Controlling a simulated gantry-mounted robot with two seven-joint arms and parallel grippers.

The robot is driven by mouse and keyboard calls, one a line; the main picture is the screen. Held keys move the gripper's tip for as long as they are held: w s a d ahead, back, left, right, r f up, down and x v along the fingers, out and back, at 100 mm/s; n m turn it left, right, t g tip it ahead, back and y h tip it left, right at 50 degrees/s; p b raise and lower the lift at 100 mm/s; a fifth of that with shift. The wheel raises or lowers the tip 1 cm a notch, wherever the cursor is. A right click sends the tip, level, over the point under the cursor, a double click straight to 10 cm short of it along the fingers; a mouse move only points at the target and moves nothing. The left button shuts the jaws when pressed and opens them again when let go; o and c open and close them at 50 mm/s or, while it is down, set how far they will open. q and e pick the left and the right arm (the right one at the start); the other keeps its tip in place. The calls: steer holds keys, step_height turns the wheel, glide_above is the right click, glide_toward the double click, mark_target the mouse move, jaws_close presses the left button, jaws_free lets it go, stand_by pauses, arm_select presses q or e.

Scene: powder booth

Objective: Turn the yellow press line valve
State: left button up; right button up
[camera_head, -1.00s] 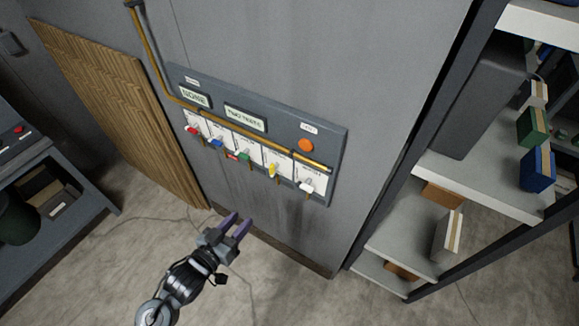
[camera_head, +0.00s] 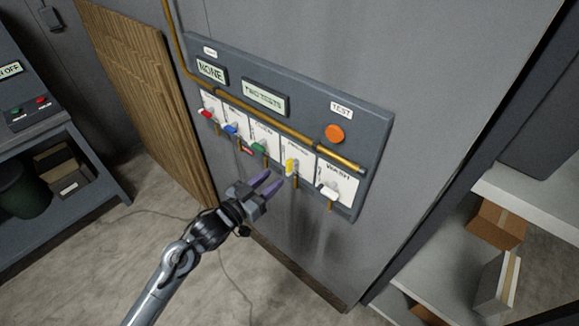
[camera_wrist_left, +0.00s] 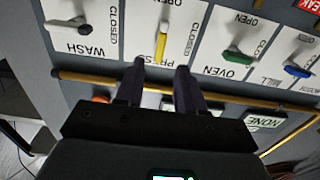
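The yellow press line valve (camera_head: 291,167) is a small yellow handle on a white labelled plate, second from the right in a row of valves on the grey wall panel. In the left wrist view the yellow handle (camera_wrist_left: 160,43) shows just beyond the fingertips, lined up with the gap between them, beside the word PRESS. My left gripper (camera_head: 268,183) has two purple fingers spread apart and empty, just left of and below the yellow valve in the head view. It also shows in the left wrist view (camera_wrist_left: 161,70). Contact with the handle cannot be made out. My right gripper is not in view.
The green valve (camera_head: 259,148) and the white wash valve (camera_head: 329,191) flank the yellow one. A brass pipe (camera_head: 270,122) runs across the panel above the valves. An orange button (camera_head: 334,133) sits at upper right. Shelves with boxes (camera_head: 497,224) stand at right.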

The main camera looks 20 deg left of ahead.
mark_target(287, 167)
arm_select(q)
steer(key=b+x, duration=0.1)
steer(key=x, duration=0.7)
steer(key=shift+w+d, duration=0.1)
steer(key=shift+w, duration=0.05)
steer(key=shift+c, duration=0.4)
jaws_close()
